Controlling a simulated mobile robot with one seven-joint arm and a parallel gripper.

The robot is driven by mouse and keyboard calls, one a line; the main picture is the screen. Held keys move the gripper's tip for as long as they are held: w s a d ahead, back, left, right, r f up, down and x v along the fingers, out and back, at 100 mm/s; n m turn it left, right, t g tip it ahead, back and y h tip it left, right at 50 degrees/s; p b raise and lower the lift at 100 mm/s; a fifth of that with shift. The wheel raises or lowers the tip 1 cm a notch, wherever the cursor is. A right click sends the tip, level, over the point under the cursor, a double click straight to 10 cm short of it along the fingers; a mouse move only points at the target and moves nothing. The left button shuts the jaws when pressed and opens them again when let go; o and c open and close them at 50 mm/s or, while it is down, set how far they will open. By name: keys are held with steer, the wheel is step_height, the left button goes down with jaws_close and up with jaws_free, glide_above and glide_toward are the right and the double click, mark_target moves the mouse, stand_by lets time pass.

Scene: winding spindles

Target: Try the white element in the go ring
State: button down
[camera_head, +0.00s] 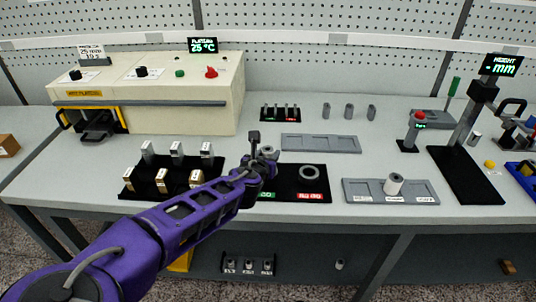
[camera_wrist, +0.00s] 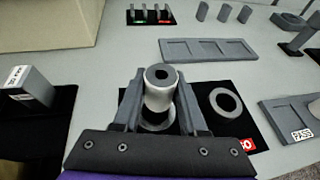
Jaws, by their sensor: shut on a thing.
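My gripper (camera_head: 256,158) is shut on a whitish cylindrical element (camera_wrist: 159,92) with a dark hole in its top. In the wrist view it stands upright between the two fingers. Directly below it a grey ring (camera_wrist: 170,123) on the black mat is partly hidden by the element and fingers. I cannot tell whether the element's lower end is inside that ring or above it. The green label (camera_head: 266,194) is on this side of the mat. A second grey ring (camera_head: 310,172) lies open and empty to the right, by the red label (camera_head: 310,195).
Another white cylinder (camera_head: 394,183) stands in the grey sorting tray (camera_head: 354,189) at right. An empty grey tray (camera_head: 320,143) lies behind the mat. Several metal blocks (camera_head: 160,180) stand left of my gripper. A height gauge (camera_head: 465,170) stands far right.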

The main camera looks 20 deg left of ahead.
steer(key=shift+r, duration=1.1)
steer(key=shift+d+r, duration=0.1)
steer(key=shift+d, duration=0.05)
